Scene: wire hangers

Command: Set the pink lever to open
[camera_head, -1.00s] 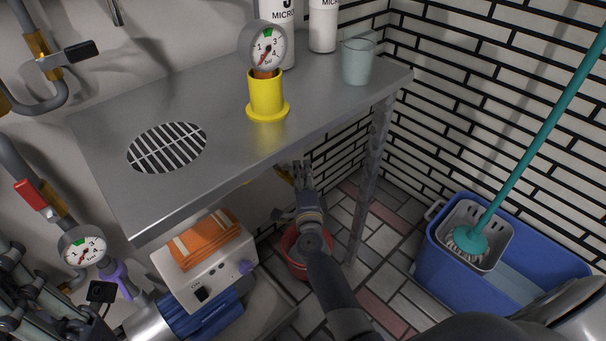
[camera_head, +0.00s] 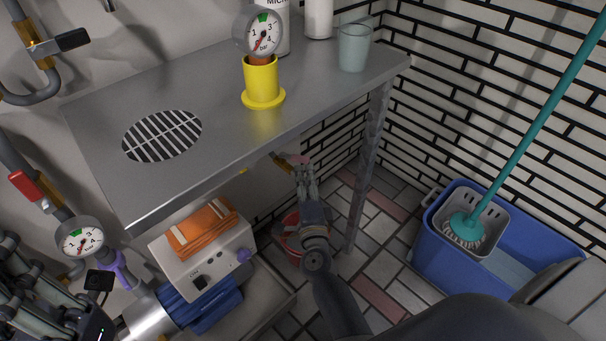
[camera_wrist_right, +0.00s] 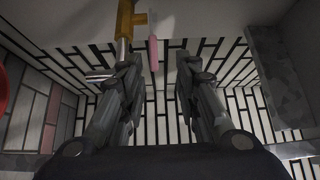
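The pink lever (camera_wrist_right: 153,52) shows in the right wrist view, beside a brass valve body (camera_wrist_right: 125,18) on a pipe. It lies between the lines of my right gripper's fingers, nearer the left finger. My left gripper (camera_head: 45,290) is at the lower left edge, partly cut off.
The metal shelf (camera_head: 220,105) overhangs the lever and carries a gauge (camera_head: 262,32) in a yellow stand and a cup (camera_head: 355,48). A shelf leg (camera_head: 368,160) stands right of my right gripper. A red bucket (camera_head: 292,245) sits below; a blue mop bucket (camera_head: 430,250) is at right.

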